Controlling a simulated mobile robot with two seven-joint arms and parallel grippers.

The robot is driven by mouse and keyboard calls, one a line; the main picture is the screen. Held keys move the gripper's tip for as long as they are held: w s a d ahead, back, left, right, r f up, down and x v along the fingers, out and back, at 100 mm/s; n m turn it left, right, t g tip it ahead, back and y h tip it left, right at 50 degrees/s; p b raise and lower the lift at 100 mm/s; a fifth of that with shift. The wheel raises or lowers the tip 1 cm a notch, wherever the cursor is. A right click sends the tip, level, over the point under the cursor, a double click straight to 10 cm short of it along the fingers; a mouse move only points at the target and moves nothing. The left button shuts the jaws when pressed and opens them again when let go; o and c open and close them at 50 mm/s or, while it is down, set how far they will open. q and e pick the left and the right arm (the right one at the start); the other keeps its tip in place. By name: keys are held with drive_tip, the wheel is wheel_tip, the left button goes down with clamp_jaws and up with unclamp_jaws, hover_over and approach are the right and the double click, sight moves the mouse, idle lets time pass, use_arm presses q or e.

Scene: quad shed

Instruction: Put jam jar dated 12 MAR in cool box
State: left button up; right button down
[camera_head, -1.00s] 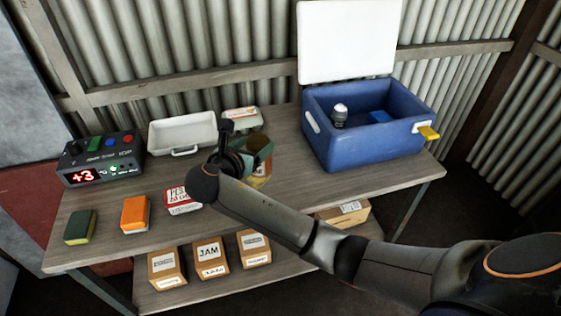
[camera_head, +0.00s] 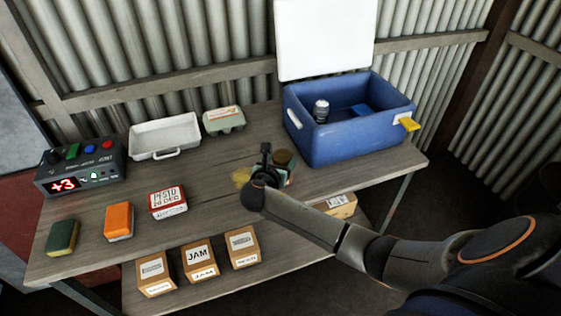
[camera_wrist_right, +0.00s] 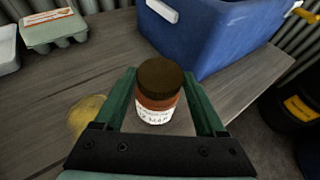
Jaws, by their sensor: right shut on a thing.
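My right gripper (camera_head: 279,170) is shut on a jam jar (camera_head: 283,158) with a dark brown lid. In the right wrist view the jar (camera_wrist_right: 158,98) stands between the green fingers (camera_wrist_right: 158,82); its white label seems to read 12 MAR, partly blurred. The jar is upright, in front of the cool box; I cannot tell if it touches the table. The blue cool box (camera_head: 350,145) stands open at the back right, its white lid (camera_head: 325,40) raised. Inside are a grey-capped container (camera_head: 321,111) and a blue block (camera_head: 361,111). My left gripper is out of view.
A yellow round patch (camera_head: 241,178) lies left of the jar. Labelled boxes (camera_head: 199,262) sit on the lower shelf. A yellow latch (camera_head: 408,125) protrudes from the cool box.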

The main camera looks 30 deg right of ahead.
drive_tip(key=shift+f, duration=0.15)
drive_tip(key=shift+f, duration=0.1)
unclamp_jaws()
drive_tip(key=shift+f, duration=0.1)
